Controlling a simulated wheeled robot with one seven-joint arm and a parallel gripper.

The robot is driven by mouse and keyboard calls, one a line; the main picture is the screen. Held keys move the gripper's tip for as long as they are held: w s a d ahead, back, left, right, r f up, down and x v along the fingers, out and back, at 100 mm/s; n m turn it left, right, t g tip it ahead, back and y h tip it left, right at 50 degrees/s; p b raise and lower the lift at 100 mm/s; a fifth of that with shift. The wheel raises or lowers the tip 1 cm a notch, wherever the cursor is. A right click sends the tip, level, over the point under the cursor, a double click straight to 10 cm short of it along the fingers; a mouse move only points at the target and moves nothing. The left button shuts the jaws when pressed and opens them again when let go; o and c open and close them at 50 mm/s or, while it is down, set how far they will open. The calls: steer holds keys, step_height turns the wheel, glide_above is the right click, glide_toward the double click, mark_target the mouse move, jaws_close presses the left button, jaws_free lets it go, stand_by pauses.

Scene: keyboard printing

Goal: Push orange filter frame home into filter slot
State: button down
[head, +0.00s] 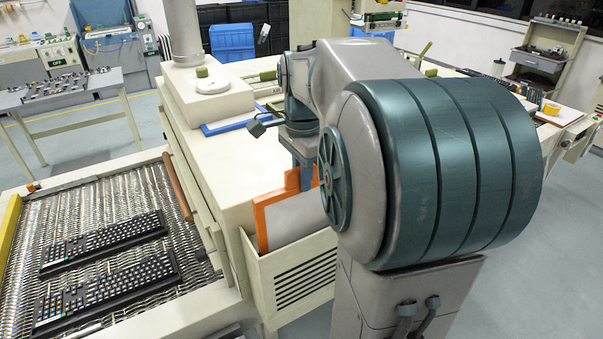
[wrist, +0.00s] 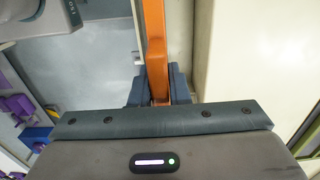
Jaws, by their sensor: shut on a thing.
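The orange filter frame (head: 262,221), with a pale panel inside it, stands upright in the top of the cream slotted box on the machine's side. That box, the filter slot (head: 300,283), has dark vents on its front. The frame's upper part shows above the box rim, and its lower part is hidden inside. My gripper (wrist: 154,88) is shut on the orange frame's top edge, which runs between its two dark fingers in the wrist view.
A cream machine body (head: 215,130) stands directly behind the box. A mesh conveyor (head: 110,215) with two black keyboards lies at the left. A blue frame (head: 225,123) lies on the machine top. Open floor (head: 510,250) shows at the right.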

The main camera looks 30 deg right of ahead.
mark_target(302, 230)
steer(key=shift+f+b, duration=5.65)
steer(key=shift+f, duration=2.35)
steer(key=shift+r, duration=0.15)
steer(key=shift+p, duration=0.35)
steer(key=shift+s+p, duration=0.1)
steer(key=shift+p, duration=0.2)
